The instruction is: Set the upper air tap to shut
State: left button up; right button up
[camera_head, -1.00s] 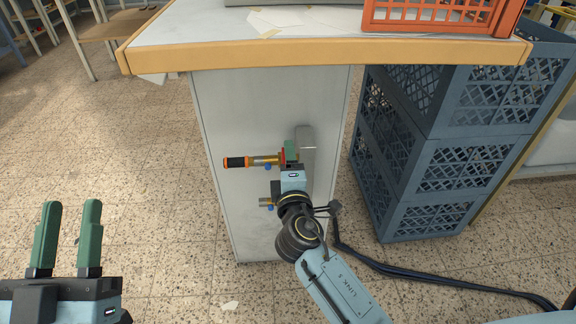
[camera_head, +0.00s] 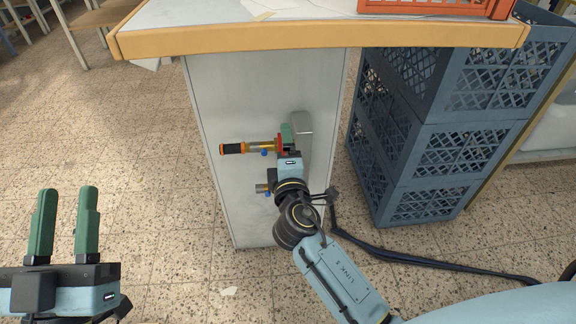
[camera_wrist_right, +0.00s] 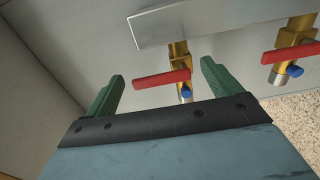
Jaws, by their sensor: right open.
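The upper air tap (camera_head: 262,147) sticks out from the grey side panel, with a brass body, a red lever and a black-and-orange coupling. In the right wrist view its red lever (camera_wrist_right: 162,78) lies across the brass body, between my open green fingers and apart from both. My right gripper (camera_head: 287,135) is at the panel and partly hides the tap. The lower tap (camera_head: 264,188) sits below, mostly hidden; its red lever (camera_wrist_right: 291,52) shows at the right of the wrist view. My left gripper (camera_head: 66,195) is open and empty at the lower left, away from the panel.
A table top with a wooden edge (camera_head: 320,43) overhangs the panel. A grey metal plate (camera_wrist_right: 195,18) is beside the taps. Stacked blue crates (camera_head: 430,150) stand to the right. A dark hose (camera_head: 400,262) lies on the floor.

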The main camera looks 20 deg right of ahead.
pick_arm(q)
jog(key=f+g, duration=0.1)
jog(key=w+f+g+p, duration=0.1)
jog(key=f, duration=0.1)
jog(key=shift+w+g+y, duration=0.15)
jog(key=shift+g+y, duration=0.15)
jog(key=shift+y, duration=0.1)
pick_arm(e)
jog(key=v, duration=1.3)
pick_arm(q)
jog(key=shift+f, duration=0.1)
